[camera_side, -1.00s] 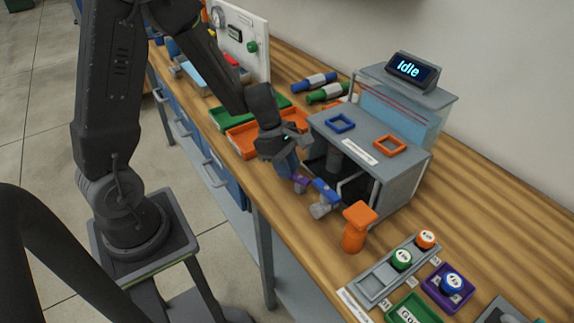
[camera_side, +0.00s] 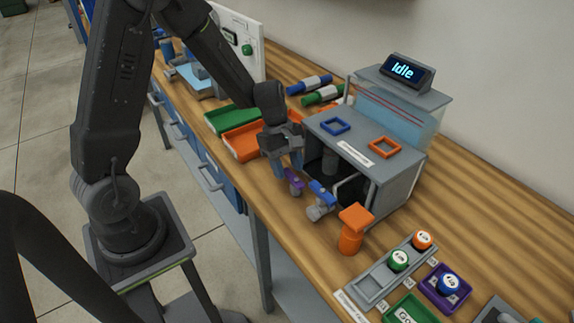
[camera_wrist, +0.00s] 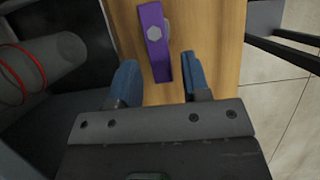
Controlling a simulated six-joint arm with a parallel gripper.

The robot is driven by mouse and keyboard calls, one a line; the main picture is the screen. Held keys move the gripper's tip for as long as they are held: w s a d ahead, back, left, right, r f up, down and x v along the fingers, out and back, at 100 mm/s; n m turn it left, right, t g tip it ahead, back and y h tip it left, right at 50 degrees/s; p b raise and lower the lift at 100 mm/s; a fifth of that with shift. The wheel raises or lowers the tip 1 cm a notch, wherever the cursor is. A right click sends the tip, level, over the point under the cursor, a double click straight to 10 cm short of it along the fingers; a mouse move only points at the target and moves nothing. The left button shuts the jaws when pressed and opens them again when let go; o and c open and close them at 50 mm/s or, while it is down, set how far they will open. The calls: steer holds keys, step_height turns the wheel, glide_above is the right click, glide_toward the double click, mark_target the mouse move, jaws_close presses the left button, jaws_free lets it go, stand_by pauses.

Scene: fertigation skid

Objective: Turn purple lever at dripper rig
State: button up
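The purple lever (camera_side: 293,182) is at the front left of the grey dripper rig (camera_side: 372,158), beside a blue lever (camera_side: 322,194). My gripper (camera_side: 287,172) is at the purple lever, pointing down. In the wrist view the purple lever (camera_wrist: 154,42) has a grey hex hub and its lower end reaches between the two blue fingertips of my gripper (camera_wrist: 161,82). The fingers are apart, with a gap on each side of the lever.
An orange T-shaped handle (camera_side: 353,228) stands in front of the rig. Orange (camera_side: 241,149) and green (camera_side: 222,117) trays lie to its left. A rack (camera_side: 372,284) with numbered balls is at the front right. Bare wooden bench lies along the wall side.

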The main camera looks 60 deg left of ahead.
steer(key=shift+o, duration=0.2)
steer(key=v, duration=1.4)
steer(key=shift+f, duration=0.1)
steer(key=s+d+r+m+t+y, duration=0.2)
steer(key=s+d+r+m, duration=0.1)
steer(key=s+m, duration=0.5)
steer(key=s+d+r+m+t+y, duration=0.2)
steer(key=s+d+m, duration=0.4)
steer(key=m, duration=0.3)
steer(key=shift+s+r+m+t, duration=0.4)
steer(key=shift+s+r+t, duration=0.45)
steer(key=shift+r, duration=0.25)
